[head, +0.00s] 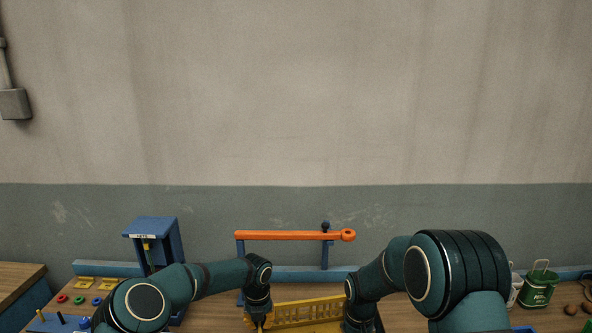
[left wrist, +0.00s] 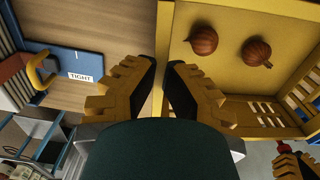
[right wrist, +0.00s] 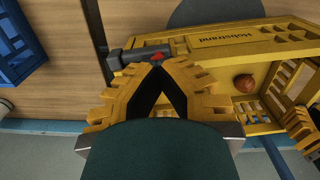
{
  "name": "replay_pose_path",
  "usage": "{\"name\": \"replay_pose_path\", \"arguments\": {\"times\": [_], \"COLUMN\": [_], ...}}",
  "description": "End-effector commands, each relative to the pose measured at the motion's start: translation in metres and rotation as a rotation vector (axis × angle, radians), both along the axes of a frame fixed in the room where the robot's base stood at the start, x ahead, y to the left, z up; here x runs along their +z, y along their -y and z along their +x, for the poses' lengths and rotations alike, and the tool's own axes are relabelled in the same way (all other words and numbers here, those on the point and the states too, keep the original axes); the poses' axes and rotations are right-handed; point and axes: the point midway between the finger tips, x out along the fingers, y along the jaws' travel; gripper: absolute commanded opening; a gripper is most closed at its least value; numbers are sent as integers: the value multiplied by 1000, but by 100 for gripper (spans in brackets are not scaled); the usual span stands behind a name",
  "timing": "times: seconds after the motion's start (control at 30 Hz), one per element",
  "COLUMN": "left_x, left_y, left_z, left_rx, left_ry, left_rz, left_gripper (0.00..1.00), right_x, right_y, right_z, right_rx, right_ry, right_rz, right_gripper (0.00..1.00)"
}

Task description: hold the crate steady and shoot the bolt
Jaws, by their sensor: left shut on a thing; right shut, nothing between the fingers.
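The yellow slatted crate (head: 308,309) stands at the bench's front middle, its lower part cut off by the frame. My left gripper (head: 258,318) is shut on the crate's wall; the left wrist view shows the wall (left wrist: 161,45) between its fingers. Two reddish-brown onions (left wrist: 203,40) lie inside. In the right wrist view a dark bolt (right wrist: 138,54) lies along the crate's end, beside a red triangle mark (right wrist: 158,57). My right gripper (right wrist: 158,70) is shut and empty, its fingertips close by the bolt; I cannot tell whether they touch it. My forearm hides it in the head view.
An orange bar (head: 290,235) on blue posts rises behind the crate. A blue stand (head: 158,240) and a board of coloured rings (head: 80,299) are left. A green pot (head: 538,288) stands right. A blue basket (right wrist: 20,50) shows in the right wrist view.

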Motion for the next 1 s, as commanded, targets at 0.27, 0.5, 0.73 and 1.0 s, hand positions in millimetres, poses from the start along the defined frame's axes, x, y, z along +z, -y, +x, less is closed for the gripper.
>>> {"name": "replay_pose_path", "arguments": {"times": [0.27, 0.5, 0.73, 1.0], "left_x": [-5, -5, -5, -5], "left_y": [0, 0, 0, 0], "left_z": [-3, -3, -3, -3], "left_rx": [-4, -3, -3, -3], "left_ry": [-9, -9, -9, -9], "left_rz": [2, 2, 2, 2], "left_gripper": [0, 0, 0, 0], "right_x": [0, 0, 0, 0], "right_y": [3, 10, 15, 23], "right_z": [1, 2, 3, 4], "right_rx": [-1, -1, 0, -1], "right_ry": [0, 0, 0, 0], "right_rz": [0, 0, 0, 0], "right_gripper": [0, 0, 0, 0]}}
